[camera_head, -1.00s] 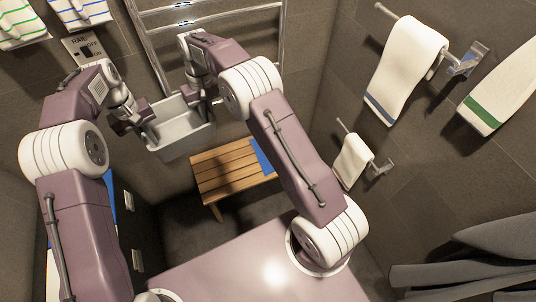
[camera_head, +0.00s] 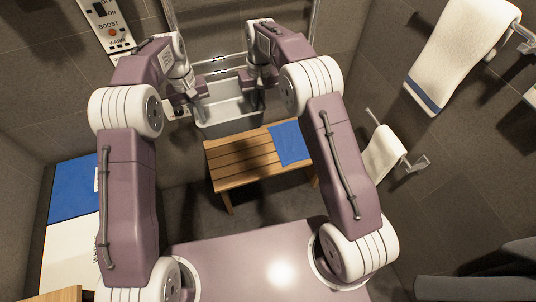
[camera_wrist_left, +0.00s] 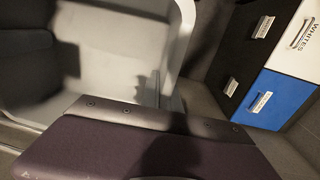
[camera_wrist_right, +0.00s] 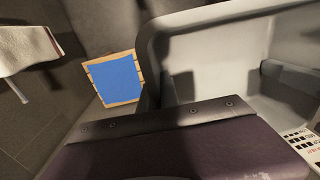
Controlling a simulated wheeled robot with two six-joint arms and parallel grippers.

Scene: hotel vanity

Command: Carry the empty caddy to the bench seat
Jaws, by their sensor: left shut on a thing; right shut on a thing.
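The caddy (camera_head: 228,103) is a grey-white open box, empty inside as far as I see. It hangs between my two grippers, at the far side of the bench seat. My left gripper (camera_head: 194,104) is shut on its left wall, and my right gripper (camera_head: 258,84) is shut on its right wall. The caddy's pale interior also shows in the left wrist view (camera_wrist_left: 115,45) and the right wrist view (camera_wrist_right: 215,60). The bench seat (camera_head: 235,163) is slatted wood with a blue cloth (camera_head: 291,143) on its right part; the bench and cloth also show in the right wrist view.
A chrome towel rail (camera_head: 215,60) is on the wall behind the caddy. White towels (camera_head: 455,45) hang on the right wall. A switch panel (camera_head: 107,27) is at upper left. The bench's left slats are bare.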

